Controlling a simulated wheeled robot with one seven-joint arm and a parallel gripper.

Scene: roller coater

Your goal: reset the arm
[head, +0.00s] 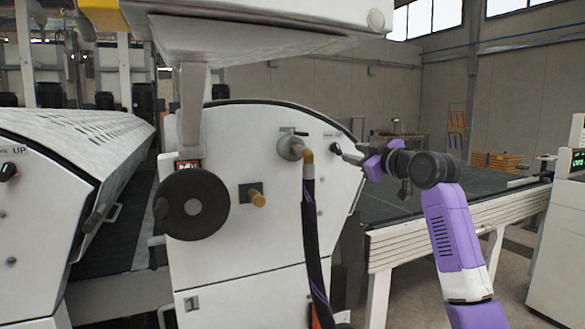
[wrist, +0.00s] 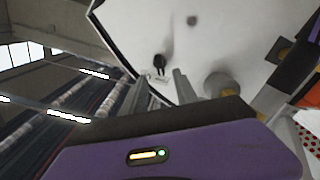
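My gripper (head: 348,156) is at the right part of the white machine's front panel (head: 240,255), with my purple and white arm coming in from the right. Its fingertips are close to a small dark knob (head: 335,148) near the panel's curved right edge; I cannot tell from the head view whether they touch. In the wrist view my gripper (wrist: 160,88) shows two grey fingers standing apart with nothing between them. The dark knob (wrist: 159,60) shows just beyond the fingertips, on the white panel.
A black handwheel (head: 193,204), a brass-coloured knob (head: 257,199) and a hose (head: 312,240) are on the panel. A roller conveyor table (head: 400,249) runs behind my arm. A white cabinet (head: 556,250) stands at the far right.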

